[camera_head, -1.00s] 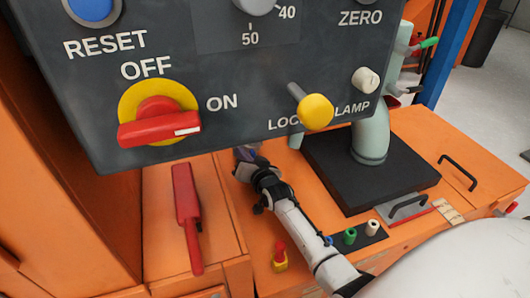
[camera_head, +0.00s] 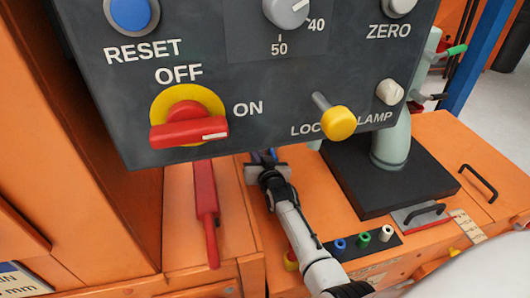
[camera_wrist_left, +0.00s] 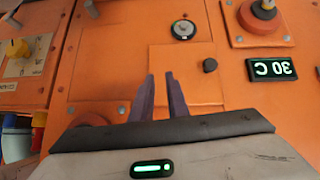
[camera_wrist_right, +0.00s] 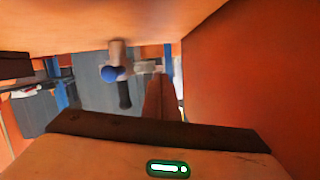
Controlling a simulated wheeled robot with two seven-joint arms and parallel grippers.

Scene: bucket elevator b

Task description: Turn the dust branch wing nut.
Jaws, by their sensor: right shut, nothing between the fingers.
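I cannot surely pick out the dust branch wing nut in any view. In the right wrist view, a blue round knob (camera_wrist_right: 108,73) sits by a brownish stub, with a small pale grey piece (camera_wrist_right: 148,67) just beyond my fingertips; I cannot tell whether either belongs to it. My right gripper (camera_wrist_right: 162,78) is shut and empty, beside an orange wall. In the head view, my right gripper (camera_head: 262,157) reaches up beneath the dark control panel, its fingertips partly hidden. My left gripper (camera_wrist_left: 160,74) is open and empty in front of an orange panel; it is outside the head view.
The dark control panel (camera_head: 260,95) overhangs the work area. A red handle (camera_head: 206,210) stands left of my right arm. A black block (camera_head: 345,180) with a pale pipe (camera_head: 391,145) is to the right. The left wrist view shows a display (camera_wrist_left: 271,69) and red button (camera_wrist_left: 262,10).

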